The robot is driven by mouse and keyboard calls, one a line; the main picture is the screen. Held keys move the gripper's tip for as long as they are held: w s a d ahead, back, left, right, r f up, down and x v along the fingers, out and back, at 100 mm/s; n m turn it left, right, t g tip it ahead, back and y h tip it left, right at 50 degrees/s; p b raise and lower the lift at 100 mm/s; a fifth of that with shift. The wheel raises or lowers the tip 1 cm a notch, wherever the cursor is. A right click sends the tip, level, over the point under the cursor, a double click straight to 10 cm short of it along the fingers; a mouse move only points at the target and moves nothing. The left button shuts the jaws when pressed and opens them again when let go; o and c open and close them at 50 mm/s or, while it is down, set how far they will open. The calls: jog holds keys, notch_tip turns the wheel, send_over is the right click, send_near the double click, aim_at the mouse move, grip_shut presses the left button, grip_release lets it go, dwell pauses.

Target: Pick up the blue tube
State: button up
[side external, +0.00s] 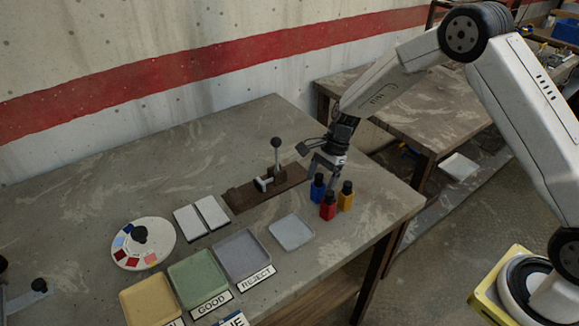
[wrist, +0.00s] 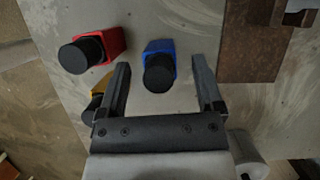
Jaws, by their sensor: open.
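The blue tube (side external: 317,190) with a black cap stands upright on the table at the right, left of a red tube (side external: 328,207) and a yellow tube (side external: 346,197). My gripper (side external: 324,176) is over the blue tube, fingers pointing down. In the wrist view my open gripper (wrist: 160,85) has the blue tube (wrist: 160,50) between and slightly beyond its two fingers, with no visible contact. The red tube (wrist: 106,35) lies outside the left finger. The yellow tube (wrist: 97,88) is partly hidden behind that finger.
A brown rail fixture (side external: 265,187) with an upright ball-topped lever stands left of the tubes. A grey square tray (side external: 291,232) lies in front. Yellow, green and grey trays, white blocks and a round colour palette (side external: 144,243) sit further left. The table's back area is clear.

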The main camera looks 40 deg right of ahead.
jog(key=shift+x, duration=1)
jog(key=c, duration=1)
